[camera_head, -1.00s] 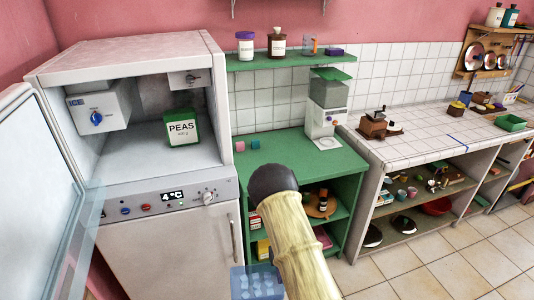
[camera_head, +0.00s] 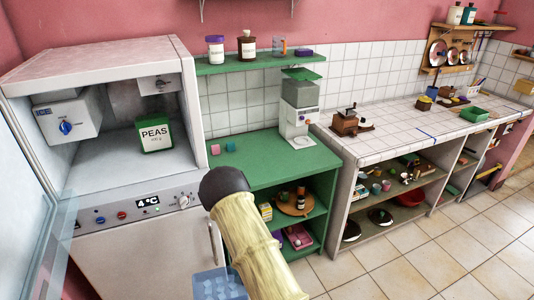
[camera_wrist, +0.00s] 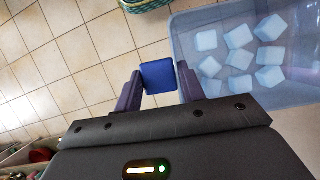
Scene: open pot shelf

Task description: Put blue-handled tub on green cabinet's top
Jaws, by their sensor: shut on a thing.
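The tub (camera_wrist: 255,92) is pale blue and see-through, with several ice cubes in it. Its dark blue handle (camera_wrist: 158,76) sits between the fingers of my gripper (camera_wrist: 158,88), which is shut on it. In the head view the tub (camera_head: 212,284) shows in part at the bottom edge, below and in front of the green cabinet; my arm covers the gripper there. The green cabinet's top (camera_head: 262,160) is mostly bare.
A pink block (camera_head: 215,149) and a blue block (camera_head: 230,147) lie at the top's back left. A grey dispenser (camera_head: 299,110) stands at its back right. A green shelf (camera_head: 250,64) hangs above. The open fridge (camera_head: 135,235) is left, the tiled counter (camera_head: 400,132) right.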

